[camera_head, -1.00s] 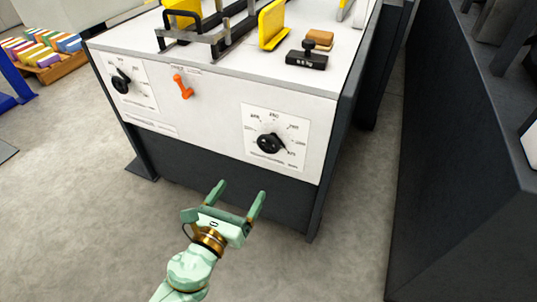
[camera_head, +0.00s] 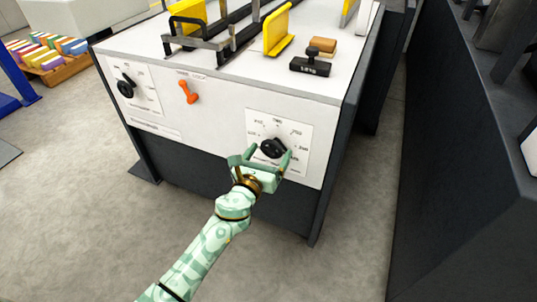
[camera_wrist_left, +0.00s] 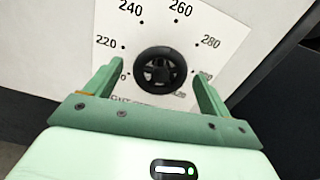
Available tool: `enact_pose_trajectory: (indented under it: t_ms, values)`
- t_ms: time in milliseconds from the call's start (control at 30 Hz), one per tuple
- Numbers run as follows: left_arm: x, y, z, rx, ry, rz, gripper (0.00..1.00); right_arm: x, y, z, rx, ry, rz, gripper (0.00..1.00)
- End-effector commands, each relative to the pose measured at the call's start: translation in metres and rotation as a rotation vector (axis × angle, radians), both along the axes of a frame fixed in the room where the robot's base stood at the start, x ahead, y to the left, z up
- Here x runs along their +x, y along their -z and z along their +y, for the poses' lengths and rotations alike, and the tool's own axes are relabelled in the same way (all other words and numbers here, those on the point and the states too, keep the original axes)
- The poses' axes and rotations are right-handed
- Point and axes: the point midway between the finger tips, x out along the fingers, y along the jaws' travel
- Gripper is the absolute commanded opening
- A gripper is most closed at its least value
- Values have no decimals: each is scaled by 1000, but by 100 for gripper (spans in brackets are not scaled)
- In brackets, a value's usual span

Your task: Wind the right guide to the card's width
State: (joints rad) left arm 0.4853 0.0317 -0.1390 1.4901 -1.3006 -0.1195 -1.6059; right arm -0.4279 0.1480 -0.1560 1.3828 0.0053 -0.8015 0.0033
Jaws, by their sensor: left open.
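The black dial knob (camera_head: 273,148) sits on a white scale plate (camera_head: 300,130) at the right of the machine's front panel. My left gripper (camera_head: 264,156) is open in front of it, a finger on each side. In the left wrist view the knob (camera_wrist_left: 160,70) lies between the spread fingers, with gaps on both sides. The scale plate (camera_wrist_left: 178,18) reads 220, 240, 260 and 280 around it; the lower marks are partly covered. I cannot tell the exact pointer reading. A yellow guide plate (camera_head: 277,32) stands on the table top. My right gripper is out of view.
An orange lever (camera_head: 188,92) and another black knob (camera_head: 126,88) are further left on the panel. A black stamp-like block (camera_head: 310,65) and a brown block (camera_head: 322,46) sit on top. A dark machine (camera_head: 455,150) stands to the right across a floor gap.

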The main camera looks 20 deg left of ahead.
Motion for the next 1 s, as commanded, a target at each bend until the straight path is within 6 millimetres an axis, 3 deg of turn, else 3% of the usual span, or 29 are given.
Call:
enact_pose_trajectory:
  t_ms: [100, 267, 667, 1000]
  values:
    - [0, 0, 0, 0, 0, 0, 82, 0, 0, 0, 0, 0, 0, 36]
    - [0, 0, 0, 0, 0, 0, 38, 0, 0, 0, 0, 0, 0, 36]
    - [-1, 0, 0, -50, 0, 2, 38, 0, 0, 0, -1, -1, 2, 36]
    - [-1, 0, 0, -289, -1, 10, 38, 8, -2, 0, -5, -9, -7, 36]
